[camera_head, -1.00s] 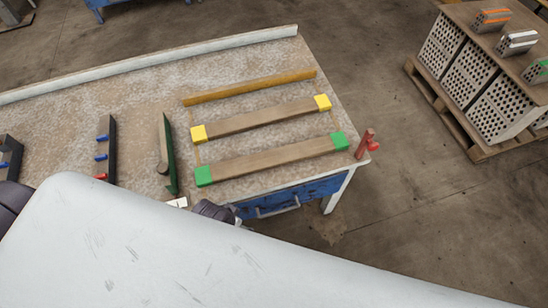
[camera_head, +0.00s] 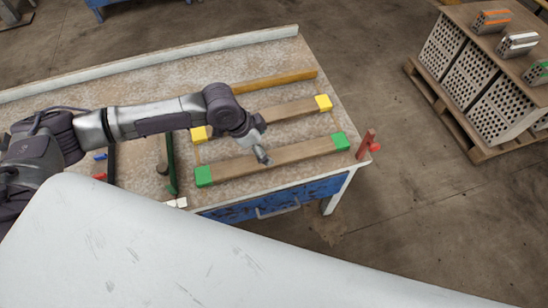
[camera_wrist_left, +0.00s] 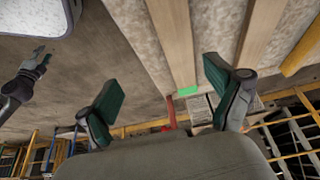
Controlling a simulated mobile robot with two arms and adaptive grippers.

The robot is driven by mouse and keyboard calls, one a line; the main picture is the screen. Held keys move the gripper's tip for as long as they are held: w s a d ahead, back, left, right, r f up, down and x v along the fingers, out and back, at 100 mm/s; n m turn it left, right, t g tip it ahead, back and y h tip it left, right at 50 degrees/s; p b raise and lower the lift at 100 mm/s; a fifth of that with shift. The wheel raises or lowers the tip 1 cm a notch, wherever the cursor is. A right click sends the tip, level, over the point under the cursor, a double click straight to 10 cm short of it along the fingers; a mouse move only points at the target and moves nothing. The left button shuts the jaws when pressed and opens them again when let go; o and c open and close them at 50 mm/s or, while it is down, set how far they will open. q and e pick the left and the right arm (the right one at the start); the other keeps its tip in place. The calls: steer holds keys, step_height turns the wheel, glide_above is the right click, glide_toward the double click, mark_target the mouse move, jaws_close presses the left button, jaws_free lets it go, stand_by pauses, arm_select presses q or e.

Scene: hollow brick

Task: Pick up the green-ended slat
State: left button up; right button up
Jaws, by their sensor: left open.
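The green-ended slat (camera_head: 298,153) is a brown wooden bar with a green block at each end. It lies near the table's front edge. My left gripper (camera_head: 263,157) is over its middle in the head view, its fingers small there. In the left wrist view the fingers (camera_wrist_left: 168,96) are spread wide and empty. The slat (camera_wrist_left: 172,40) runs down between them, with one green end (camera_wrist_left: 187,90) showing. I cannot tell the exact gap between fingers and slat. My right gripper (camera_wrist_left: 38,58) shows small at the left of the wrist view; its jaw state is unclear.
A yellow-ended slat (camera_head: 296,109) lies parallel behind, then a plain yellowish bar (camera_head: 278,82). A dark green tool (camera_head: 170,155) lies left of the slats. A red clamp-like piece (camera_head: 366,144) is at the table's right edge. Hollow bricks (camera_head: 470,78) stand on a pallet at right.

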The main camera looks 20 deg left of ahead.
arm_select(q)
steer(key=a, duration=0.3)
glide_above(274, 157)
steer(key=s+a, duration=0.2)
step_height(274, 157, down, 7)
steer(key=shift+d+r+b, duration=0.15)
steer(key=shift+b, duration=0.2)
steer(key=x, duration=0.5)
steer(key=shift+w+f, duration=0.3)
steer(key=shift+w, duration=0.05)
steer(key=shift+r, duration=0.1)
steer(key=c, duration=1.5)
